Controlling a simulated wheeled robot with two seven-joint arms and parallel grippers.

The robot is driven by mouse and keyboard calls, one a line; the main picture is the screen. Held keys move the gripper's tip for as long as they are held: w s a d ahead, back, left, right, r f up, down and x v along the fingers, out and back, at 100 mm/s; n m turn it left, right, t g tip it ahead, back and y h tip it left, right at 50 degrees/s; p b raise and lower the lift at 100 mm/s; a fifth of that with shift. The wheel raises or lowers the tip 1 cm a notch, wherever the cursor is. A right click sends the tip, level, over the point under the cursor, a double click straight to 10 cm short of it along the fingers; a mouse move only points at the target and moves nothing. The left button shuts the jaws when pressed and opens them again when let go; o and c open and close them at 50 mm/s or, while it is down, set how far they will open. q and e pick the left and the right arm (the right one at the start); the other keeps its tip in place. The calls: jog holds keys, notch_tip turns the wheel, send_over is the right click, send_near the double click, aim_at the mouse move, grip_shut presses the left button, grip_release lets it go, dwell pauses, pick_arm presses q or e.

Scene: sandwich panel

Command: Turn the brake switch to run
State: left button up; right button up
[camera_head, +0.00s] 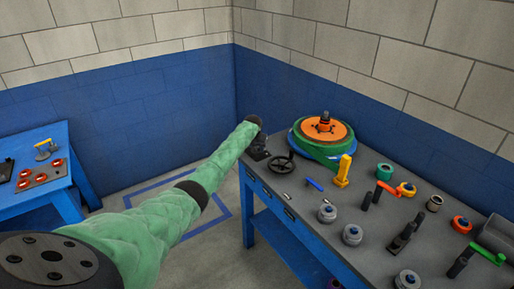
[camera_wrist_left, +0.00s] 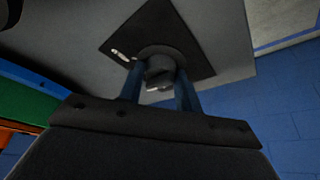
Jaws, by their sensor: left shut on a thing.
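The brake switch shows in the left wrist view as a dark round knob (camera_wrist_left: 160,66) on a dark square plate (camera_wrist_left: 150,28). A small white mark shows on the plate left of the knob. My left gripper (camera_wrist_left: 160,92) is shut on the knob, with a blue finger on each side of it. In the head view my left gripper (camera_head: 258,150) is at the far left corner of the workbench (camera_head: 380,215); the switch is mostly hidden there and its setting cannot be read. My right gripper is not in view.
Close to the gripper stand a black handwheel (camera_head: 281,166) and an orange-topped reel with green wrap (camera_head: 322,135). A yellow lever (camera_head: 344,172) and several knobs and valves cover the bench to the right. A blue table (camera_head: 40,180) stands at left; floor between is clear.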

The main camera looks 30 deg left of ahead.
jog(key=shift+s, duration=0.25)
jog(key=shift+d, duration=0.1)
pick_arm(q)
jog(key=o, duration=1)
jog(key=shift+c, duration=0.2)
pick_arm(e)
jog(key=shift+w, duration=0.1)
pick_arm(q)
jog(key=shift+s+d+r+b, duration=0.1)
jog(key=shift+s+r+b, duration=0.2)
jog(key=shift+r, duration=0.3)
jog(key=b+v, duration=0.1)
jog(key=v, duration=0.4)
jog(key=shift+s+r+b, duration=0.1)
jog(key=shift+r+b, duration=0.05)
jog(key=shift+b, duration=0.2)
jog(key=shift+s+r, duration=0.2)
jog(key=shift+r, duration=0.3)
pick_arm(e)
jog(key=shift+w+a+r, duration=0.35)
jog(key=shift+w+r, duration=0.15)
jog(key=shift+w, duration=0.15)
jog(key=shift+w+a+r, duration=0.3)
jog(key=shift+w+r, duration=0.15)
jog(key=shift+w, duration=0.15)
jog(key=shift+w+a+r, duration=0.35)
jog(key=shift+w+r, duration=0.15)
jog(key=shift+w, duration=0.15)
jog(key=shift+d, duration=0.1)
